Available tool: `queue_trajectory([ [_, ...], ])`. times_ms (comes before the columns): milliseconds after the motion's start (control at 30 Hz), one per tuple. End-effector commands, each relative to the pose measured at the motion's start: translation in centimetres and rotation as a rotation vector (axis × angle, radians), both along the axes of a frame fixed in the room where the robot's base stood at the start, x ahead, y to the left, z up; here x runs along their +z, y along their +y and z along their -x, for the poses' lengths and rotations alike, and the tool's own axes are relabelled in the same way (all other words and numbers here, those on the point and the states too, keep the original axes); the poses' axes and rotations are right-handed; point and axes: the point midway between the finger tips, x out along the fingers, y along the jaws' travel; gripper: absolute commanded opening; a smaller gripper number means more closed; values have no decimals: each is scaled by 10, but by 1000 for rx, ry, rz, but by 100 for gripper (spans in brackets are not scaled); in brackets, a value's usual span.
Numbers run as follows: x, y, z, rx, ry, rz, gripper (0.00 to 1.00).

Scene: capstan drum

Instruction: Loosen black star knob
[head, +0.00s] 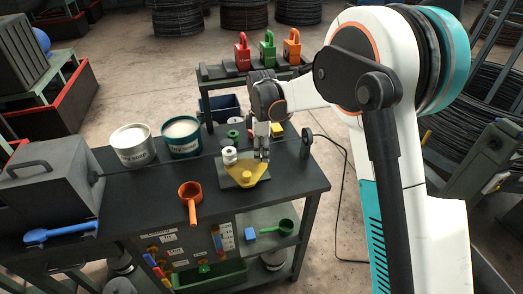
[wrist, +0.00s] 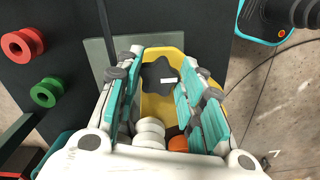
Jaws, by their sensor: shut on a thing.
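The black star knob (wrist: 158,82) is between my gripper's two teal-padded fingers (wrist: 162,72) in the wrist view. It has a small white label on top and sits over a yellow plate (wrist: 178,43). The fingers are shut on it from both sides. In the head view my gripper (head: 262,153) points down at the back right part of the yellow plate (head: 258,173), and the knob is hidden there. White spool-like rollers (wrist: 150,130) and an orange part (wrist: 178,144) show between the lower fingers in the wrist view.
The plate is on a dark bench (head: 140,195). An orange cup with a handle (head: 190,195), a white tin (head: 132,142) and a dark teal tin (head: 182,136) stand to the left. Red and green spools lie nearby. Padlocks (head: 268,50) stand on a shelf behind.

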Motion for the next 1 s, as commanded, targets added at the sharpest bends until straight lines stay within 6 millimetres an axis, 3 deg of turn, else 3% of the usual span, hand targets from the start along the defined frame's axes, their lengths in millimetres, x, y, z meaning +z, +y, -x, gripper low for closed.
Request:
queue_trajectory([
  [33,0,0,0,0,-1,0,40],
  [100,0,0,0,0,-1,0,56],
  [567,4,0,0,-1,-1,0,56],
  [1000,62,0,0,-1,0,0,56],
])
